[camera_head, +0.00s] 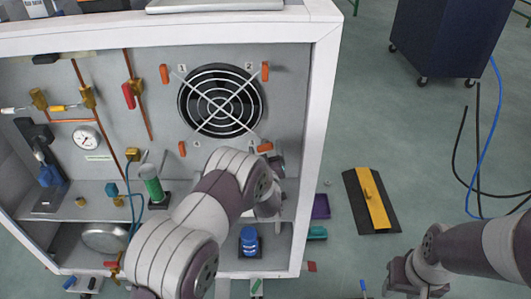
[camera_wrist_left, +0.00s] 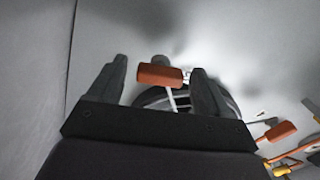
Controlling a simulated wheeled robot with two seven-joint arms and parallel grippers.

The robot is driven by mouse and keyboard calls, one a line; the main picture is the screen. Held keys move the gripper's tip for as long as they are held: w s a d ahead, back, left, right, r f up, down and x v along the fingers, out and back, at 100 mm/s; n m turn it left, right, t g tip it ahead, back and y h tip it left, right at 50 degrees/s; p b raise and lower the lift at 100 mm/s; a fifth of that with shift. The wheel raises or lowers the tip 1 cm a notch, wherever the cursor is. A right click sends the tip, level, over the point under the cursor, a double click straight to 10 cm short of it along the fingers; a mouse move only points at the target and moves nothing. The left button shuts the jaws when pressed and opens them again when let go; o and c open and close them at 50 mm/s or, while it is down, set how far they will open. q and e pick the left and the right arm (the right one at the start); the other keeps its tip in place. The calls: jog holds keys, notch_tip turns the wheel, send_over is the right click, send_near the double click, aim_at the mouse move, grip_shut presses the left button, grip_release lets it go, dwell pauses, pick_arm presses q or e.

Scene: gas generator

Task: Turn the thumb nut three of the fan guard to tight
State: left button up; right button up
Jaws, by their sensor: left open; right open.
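The fan guard (camera_head: 220,101) is a round dark grille with a pale crossed bracket on the grey back panel. Orange thumb nuts sit at its corners: one by label 1 (camera_head: 164,74), one by label 2 (camera_head: 265,71), one at lower left (camera_head: 182,149) and one at lower right (camera_head: 265,147), whose number is hidden. My left gripper (camera_head: 275,168) is at the lower-right nut, partly hidden by my arm. In the left wrist view an orange nut (camera_wrist_left: 160,75) lies between the open fingers (camera_wrist_left: 158,84), lengthwise across the gap, close to the right finger. My right gripper (camera_head: 402,279) is open and empty above the floor.
The cabinet's white right edge (camera_head: 322,130) stands close to my left gripper. A gauge (camera_head: 88,138), pipes and valves fill the panel's left. A blue container (camera_head: 249,241) stands on the lower shelf. A black and yellow object (camera_head: 372,200) lies on the floor.

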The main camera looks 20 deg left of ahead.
pick_arm(q)
jog(key=c, duration=1)
jog(key=shift+c, duration=0.2)
jog(key=m+p, duration=0.1)
jog(key=m, duration=0.4)
jog(key=m+p, duration=0.1)
jog(key=m, duration=0.4)
jog(key=shift+m, duration=0.4)
jog(key=m+p, duration=0.1)
jog(key=m, duration=0.4)
jog(key=shift+s+m+p, duration=0.1)
jog(key=shift+m+p, duration=0.2)
jog(key=m+p, duration=0.1)
jog(key=m, duration=0.3)
jog(key=shift+f+m, duration=0.1)
jog(key=shift+m, duration=0.6)
